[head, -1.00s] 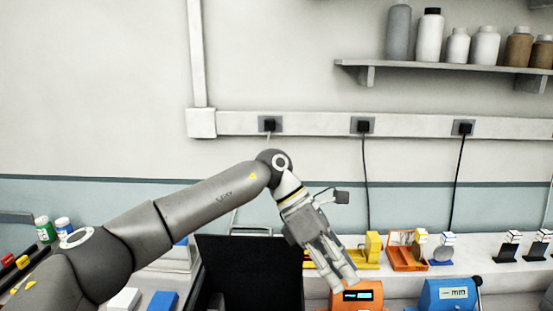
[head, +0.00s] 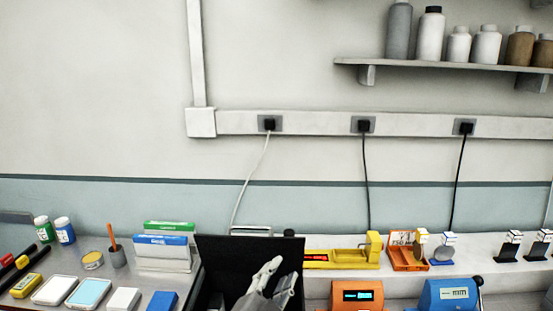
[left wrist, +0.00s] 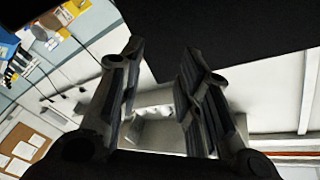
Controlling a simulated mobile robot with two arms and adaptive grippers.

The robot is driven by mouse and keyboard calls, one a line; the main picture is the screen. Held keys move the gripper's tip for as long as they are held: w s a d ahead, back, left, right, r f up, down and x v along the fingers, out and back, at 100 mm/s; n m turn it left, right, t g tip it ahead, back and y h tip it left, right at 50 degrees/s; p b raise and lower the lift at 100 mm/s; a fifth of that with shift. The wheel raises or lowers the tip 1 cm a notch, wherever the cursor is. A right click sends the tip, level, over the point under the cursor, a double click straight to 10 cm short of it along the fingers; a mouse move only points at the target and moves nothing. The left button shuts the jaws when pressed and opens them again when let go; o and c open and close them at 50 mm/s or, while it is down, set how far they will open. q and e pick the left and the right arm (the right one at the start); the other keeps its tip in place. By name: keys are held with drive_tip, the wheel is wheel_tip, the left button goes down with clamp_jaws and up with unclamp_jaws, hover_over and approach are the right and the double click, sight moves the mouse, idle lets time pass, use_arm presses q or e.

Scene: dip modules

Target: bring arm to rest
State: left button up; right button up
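My left gripper (head: 275,283) shows at the bottom centre of the head view, in front of a black panel (head: 235,262). Its fingers point up and only their ends are in frame. In the left wrist view its two fingers (left wrist: 155,88) stand apart with nothing between them. A large black shape covers the top of that view, beyond the fingertips. My right gripper is in neither view.
An orange device (head: 357,295) and a blue device (head: 447,294) stand right of the panel, with a yellow instrument (head: 345,256) behind. Small trays, boxes and bottles (head: 64,231) crowd the left counter. A shelf (head: 450,66) with several bottles hangs upper right.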

use_arm(q)
drive_tip(key=s+a+f+n+g+y, duration=0.7)
drive_tip(key=s+a+f, duration=0.65)
drive_tip(key=f, duration=0.45)
drive_tip(key=s+a+f+n+g, duration=0.2)
drive_tip(key=s+a+f+g, duration=0.15)
drive_tip(key=s, duration=0.55)
drive_tip(key=s+a+f+n+g, duration=0.2)
drive_tip(key=s+a+g, duration=0.15)
drive_tip(key=s, duration=0.55)
wheel_tip(320, 180, down, 31)
drive_tip(key=s+g+b, duration=0.1)
drive_tip(key=s+b, duration=0.1)
drive_tip(key=b, duration=0.2)
drive_tip(key=s+a+f+g+b, duration=0.1)
drive_tip(key=s+a+f+b, duration=0.1)
drive_tip(key=s+f, duration=1.4)
drive_tip(key=shift+a+f, duration=0.55)
drive_tip(key=shift+f, duration=0.35)
